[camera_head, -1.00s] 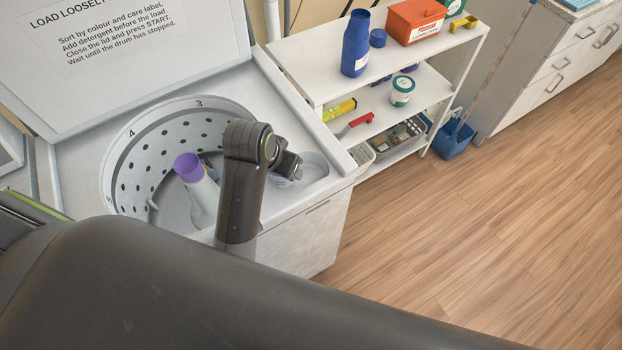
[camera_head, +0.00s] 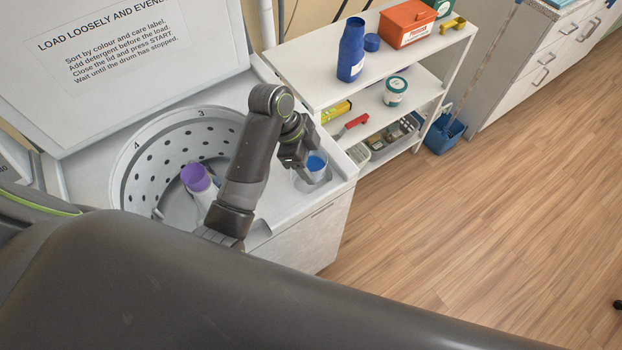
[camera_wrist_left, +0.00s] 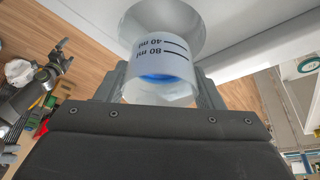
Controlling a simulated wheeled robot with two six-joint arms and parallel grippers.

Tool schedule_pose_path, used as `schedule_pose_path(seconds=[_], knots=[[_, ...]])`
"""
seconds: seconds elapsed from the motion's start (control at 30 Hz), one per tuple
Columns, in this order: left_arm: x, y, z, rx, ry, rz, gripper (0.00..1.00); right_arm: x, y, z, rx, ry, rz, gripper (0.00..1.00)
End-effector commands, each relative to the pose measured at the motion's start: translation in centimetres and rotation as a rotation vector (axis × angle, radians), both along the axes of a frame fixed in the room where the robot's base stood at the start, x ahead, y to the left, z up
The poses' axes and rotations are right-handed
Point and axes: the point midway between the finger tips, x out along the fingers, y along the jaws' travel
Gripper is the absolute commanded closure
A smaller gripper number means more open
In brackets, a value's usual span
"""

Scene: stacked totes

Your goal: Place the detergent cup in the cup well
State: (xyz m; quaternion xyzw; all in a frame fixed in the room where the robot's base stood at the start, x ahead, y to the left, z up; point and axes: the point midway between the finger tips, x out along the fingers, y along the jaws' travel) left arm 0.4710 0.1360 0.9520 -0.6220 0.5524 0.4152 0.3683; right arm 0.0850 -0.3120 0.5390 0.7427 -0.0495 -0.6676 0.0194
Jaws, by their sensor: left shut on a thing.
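The detergent cup (camera_head: 317,162) is a clear cup with blue liquid in it. In the left wrist view the cup (camera_wrist_left: 158,62) shows 40 ml and 80 ml marks. My left gripper (camera_head: 303,160) is shut on the cup, with a finger on each side. The cup well (camera_head: 322,186) is a round recess in the washer top, right of the drum. The well (camera_wrist_left: 185,22) lies directly beyond the cup in the left wrist view. I cannot tell whether the cup touches its floor. My right gripper may be among the dark arm parts at the wrist view's left edge; its jaws are unclear.
The open drum (camera_head: 128,165) holds a white thing with a purple top (camera_head: 196,178). The raised lid (camera_head: 130,90) stands behind it. A white shelf unit (camera_head: 310,75) at the right holds a blue bottle (camera_head: 351,50) and an orange box (camera_head: 407,22). The wooden floor is mostly clear.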

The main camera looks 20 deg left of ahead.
Motion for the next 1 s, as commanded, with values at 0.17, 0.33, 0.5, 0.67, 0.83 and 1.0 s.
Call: schedule_pose_path(seconds=[0.17,0.33,0.5,0.67,0.83,1.0], knots=[[-0.1,0.0,-3.0,-0.001,0.004,0.003,0.62,0.0,0.3,0.5,0.004,0.0,-0.002,0.0],[-0.1,0.0,-4.4,0.001,0.003,0.003,0.62,0.1,0.9,0.6,0.011,-0.001,-0.003,0.0],[-0.1,0.0,-6.6,0.0,0.003,0.004,0.62,0.1,1.2,0.9,0.015,-0.001,-0.004,0.0],[-0.1,0.0,-7.7,0.0,0.001,0.004,0.62,0.1,1.1,1.0,0.015,-0.001,-0.004,0.0],[-0.1,0.0,-7.7,0.0,-0.001,0.004,0.62,0.0,0.9,1.0,0.01,-0.001,-0.003,0.0],[-0.1,0.0,-8.0,0.0,0.001,0.004,0.62,0.0,0.5,0.9,0.007,-0.001,-0.002,0.0]])
